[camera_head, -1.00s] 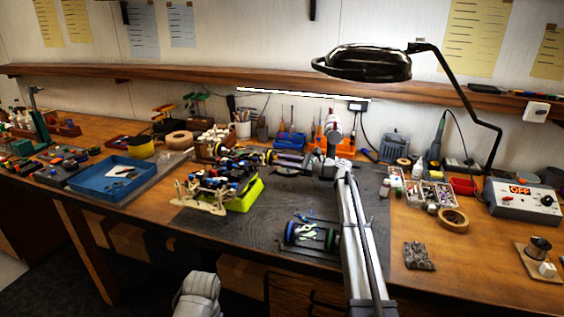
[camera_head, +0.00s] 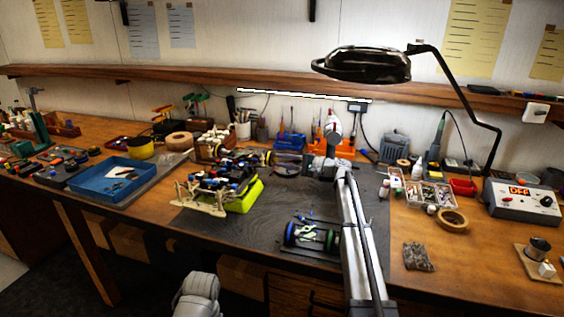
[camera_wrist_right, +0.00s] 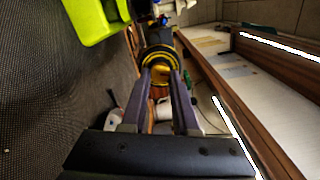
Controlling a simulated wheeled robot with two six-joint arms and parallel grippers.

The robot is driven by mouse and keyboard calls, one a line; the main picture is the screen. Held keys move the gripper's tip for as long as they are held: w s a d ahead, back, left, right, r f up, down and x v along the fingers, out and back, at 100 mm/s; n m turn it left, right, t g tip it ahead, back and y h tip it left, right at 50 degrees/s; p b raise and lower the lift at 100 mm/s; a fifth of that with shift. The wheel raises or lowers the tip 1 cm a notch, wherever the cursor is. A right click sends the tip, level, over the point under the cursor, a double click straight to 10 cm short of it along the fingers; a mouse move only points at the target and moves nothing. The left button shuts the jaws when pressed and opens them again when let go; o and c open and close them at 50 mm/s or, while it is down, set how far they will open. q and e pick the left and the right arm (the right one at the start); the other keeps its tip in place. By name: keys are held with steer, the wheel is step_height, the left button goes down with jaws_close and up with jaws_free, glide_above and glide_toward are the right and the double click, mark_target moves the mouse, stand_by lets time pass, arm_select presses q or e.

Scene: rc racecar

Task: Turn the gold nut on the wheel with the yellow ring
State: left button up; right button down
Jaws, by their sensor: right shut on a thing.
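The RC car (camera_head: 228,172) rests on a lime green stand (camera_head: 245,197) on the dark mat. Its wheel with the yellow ring (camera_head: 268,157) is at the car's back right. This wheel also shows end-on in the right wrist view (camera_wrist_right: 160,55). My right gripper (camera_wrist_right: 165,72) faces the wheel, with a finger on each side of the gold nut (camera_wrist_right: 158,71), and is shut on it. In the head view, my right gripper (camera_head: 283,162) reaches left to the wheel and is small there. My left gripper is out of view.
Loose wheels (camera_head: 310,235) lie on the mat's front part. A blue tray (camera_head: 117,180) stands to the left. A black lamp (camera_head: 365,64) hangs over the right side. A tape roll (camera_head: 452,221) and a control box (camera_head: 520,202) stand at the right.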

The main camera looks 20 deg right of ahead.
steer(key=shift+n, duration=1.6)
steer(key=c, duration=0.6)
jaws_free()
steer(key=shift+c, duration=0.2)
steer(key=shift+s+d, duration=0.1)
steer(key=shift+v, duration=3.8)
